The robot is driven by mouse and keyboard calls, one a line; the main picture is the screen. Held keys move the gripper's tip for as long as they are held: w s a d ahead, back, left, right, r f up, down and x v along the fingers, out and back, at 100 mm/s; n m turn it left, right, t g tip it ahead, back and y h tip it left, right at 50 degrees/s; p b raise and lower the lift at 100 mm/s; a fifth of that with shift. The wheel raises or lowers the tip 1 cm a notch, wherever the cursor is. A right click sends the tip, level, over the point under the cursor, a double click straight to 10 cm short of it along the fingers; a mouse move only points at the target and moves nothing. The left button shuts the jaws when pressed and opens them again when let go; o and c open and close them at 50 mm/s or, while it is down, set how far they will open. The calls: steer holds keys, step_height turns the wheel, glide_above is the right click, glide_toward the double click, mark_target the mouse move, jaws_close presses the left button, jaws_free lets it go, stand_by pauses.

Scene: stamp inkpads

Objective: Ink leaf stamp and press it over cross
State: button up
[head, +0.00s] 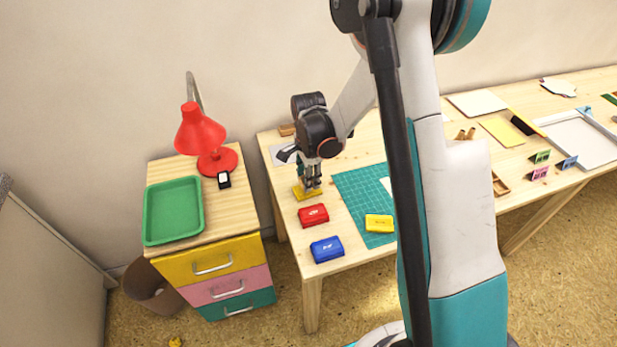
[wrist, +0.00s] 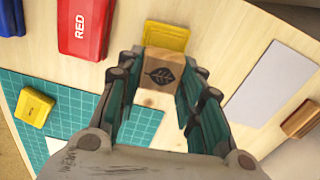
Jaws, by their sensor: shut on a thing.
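My gripper (wrist: 158,100) is shut on the leaf stamp (wrist: 163,70), a wooden block with a dark leaf picture on it. In the head view my gripper (head: 312,187) points down at the table's left part, at a yellow pad (head: 302,194). The yellow pad also shows in the wrist view (wrist: 166,35), just beyond the stamp. I cannot tell whether the stamp touches it. A white card (head: 387,185) lies on the green cutting mat (head: 356,187), mostly hidden by my arm in the head view. No cross shows.
A red inkpad (head: 313,215), a blue inkpad (head: 327,249) and a second yellow box (head: 379,223) lie nearby. A grey sheet (wrist: 270,82) and another wooden stamp (wrist: 300,119) are across from them. A drawer unit with a green tray (head: 173,211) and red lamp (head: 202,130) stands left.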

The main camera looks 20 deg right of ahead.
steer(key=shift+r+p, duration=1.65)
steer(key=shift+r, duration=1.15)
